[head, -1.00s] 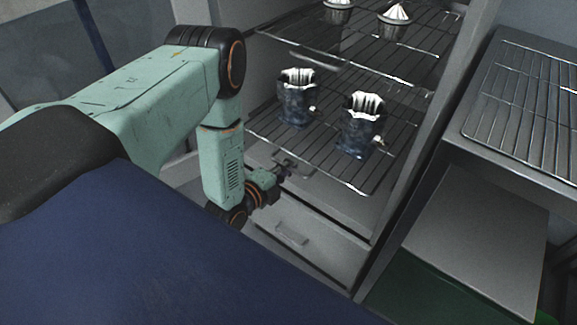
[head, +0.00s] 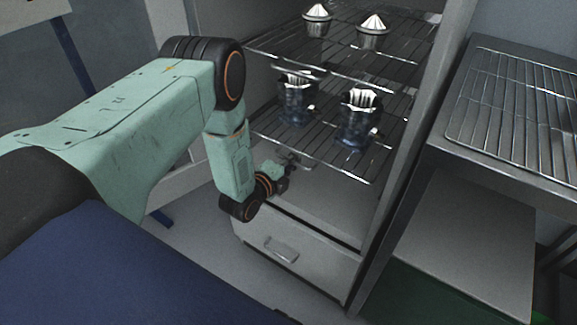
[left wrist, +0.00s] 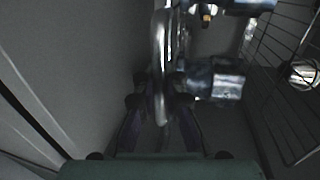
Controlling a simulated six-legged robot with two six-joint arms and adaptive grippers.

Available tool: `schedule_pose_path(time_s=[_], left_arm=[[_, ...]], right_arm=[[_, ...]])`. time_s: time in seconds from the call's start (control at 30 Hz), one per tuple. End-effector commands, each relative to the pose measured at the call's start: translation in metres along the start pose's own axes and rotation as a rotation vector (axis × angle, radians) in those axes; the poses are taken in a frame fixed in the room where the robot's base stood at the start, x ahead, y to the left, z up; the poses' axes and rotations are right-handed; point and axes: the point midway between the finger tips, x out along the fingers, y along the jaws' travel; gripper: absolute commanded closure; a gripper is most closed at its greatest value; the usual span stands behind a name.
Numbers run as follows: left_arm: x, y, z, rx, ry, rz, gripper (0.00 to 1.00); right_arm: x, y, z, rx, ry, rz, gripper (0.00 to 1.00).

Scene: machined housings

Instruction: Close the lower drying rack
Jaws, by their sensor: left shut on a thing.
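The lower drying rack (head: 325,153) is a wire shelf inside the grey cabinet, with two dark blue housings (head: 360,118) with pale jagged tops standing upright on it. My left gripper (head: 287,166) is at the front left of this rack, shut on its handle (head: 303,161). In the left wrist view the handle (left wrist: 160,45) is a shiny upright bar running down between the fingers (left wrist: 160,115). The fingers partly hide the handle in the head view. How far the rack stands out of the cabinet is hard to tell. My right gripper is not in view.
An upper wire rack (head: 340,58) holds two small ribbed cone-topped parts (head: 373,33). A drawer (head: 300,250) with a handle is below. A metal table with a wire grid (head: 520,105) stands at the right. Bare floor (head: 190,250) lies left of the cabinet.

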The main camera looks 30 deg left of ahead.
Motion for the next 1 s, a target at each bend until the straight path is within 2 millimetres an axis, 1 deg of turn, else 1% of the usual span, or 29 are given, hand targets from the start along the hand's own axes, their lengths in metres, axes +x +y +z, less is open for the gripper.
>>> schedule_pose_path(time_s=[0.13, 0.17, 0.43, 0.77, 0.87, 1.0], left_arm=[[0.000, -0.002, -0.001, 0.001, 0.003, -0.005, 1.00], [0.000, -0.002, -0.001, 0.001, 0.003, -0.005, 0.90], [0.000, -0.002, 0.000, 0.000, 0.001, -0.004, 0.68], [-0.003, -0.001, 0.001, -0.001, -0.001, -0.002, 0.68], [-0.012, -0.001, 0.001, -0.002, -0.001, -0.002, 0.68], [-0.036, 0.000, 0.001, -0.004, -0.003, 0.001, 0.68]], right_arm=[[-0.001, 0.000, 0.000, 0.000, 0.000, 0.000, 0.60], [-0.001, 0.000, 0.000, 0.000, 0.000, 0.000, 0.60], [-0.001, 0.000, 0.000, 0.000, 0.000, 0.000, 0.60], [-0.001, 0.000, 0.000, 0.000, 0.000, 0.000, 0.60], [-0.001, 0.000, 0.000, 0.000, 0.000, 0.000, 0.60], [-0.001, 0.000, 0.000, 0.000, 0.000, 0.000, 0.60]])
